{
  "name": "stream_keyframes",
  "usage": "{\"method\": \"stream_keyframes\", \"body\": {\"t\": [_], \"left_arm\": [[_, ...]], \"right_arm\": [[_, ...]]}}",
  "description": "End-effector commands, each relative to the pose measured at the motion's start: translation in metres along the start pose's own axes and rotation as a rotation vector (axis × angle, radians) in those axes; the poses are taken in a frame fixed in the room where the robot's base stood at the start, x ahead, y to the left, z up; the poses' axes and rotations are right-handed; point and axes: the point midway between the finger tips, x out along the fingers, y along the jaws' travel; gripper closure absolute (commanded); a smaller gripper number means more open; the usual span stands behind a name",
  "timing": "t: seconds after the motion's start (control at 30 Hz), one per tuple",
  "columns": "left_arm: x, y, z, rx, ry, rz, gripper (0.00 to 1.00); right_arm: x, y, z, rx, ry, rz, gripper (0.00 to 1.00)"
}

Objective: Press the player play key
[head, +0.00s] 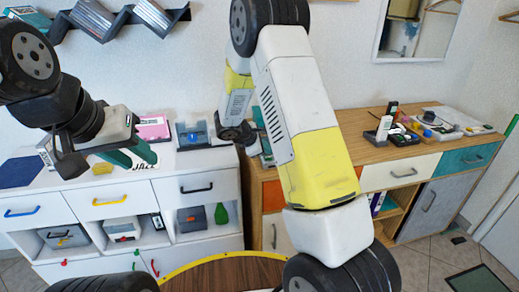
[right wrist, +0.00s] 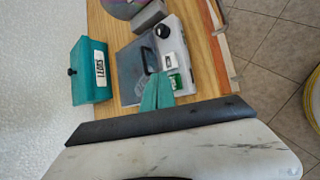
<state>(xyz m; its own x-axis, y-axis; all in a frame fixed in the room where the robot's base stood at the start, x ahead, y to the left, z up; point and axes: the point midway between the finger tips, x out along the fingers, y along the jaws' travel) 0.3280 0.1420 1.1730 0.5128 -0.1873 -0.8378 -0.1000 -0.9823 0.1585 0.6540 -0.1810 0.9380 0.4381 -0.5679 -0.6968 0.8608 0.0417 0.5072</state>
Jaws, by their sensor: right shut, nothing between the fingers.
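The player (right wrist: 188,50) is a pale grey device with a dark lid, a black knob, a white key (right wrist: 169,61) and a green key (right wrist: 175,82). I take the green key to be the play key; its mark is too small to read. My right gripper (right wrist: 158,76) is shut and empty, its teal fingertips over the player, just left of the green key. I cannot tell whether they touch. In the head view my right arm hides the player and the right fingers. My left gripper (head: 128,158) looks open, over the white cabinet.
A teal box labelled LEDS (right wrist: 91,72) and a grey block (right wrist: 148,16) sit near the player on the wooden cabinet top (right wrist: 206,62). The white cabinet (head: 165,192) holds a blue device (head: 193,134) and a pink case (head: 153,127). Small items crowd the wooden cabinet's right end.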

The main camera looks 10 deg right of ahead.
Motion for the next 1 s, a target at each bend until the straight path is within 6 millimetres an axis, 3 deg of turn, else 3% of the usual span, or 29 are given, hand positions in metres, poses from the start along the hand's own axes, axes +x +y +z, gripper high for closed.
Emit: {"method": "stream_keyframes", "body": {"t": [1.0], "left_arm": [[0.0000, 0.0000, 0.0000, 0.000, 0.000, 0.000, 0.64]], "right_arm": [[0.0058, -0.0043, -0.0040, 0.000, 0.000, 0.000, 1.00]]}}
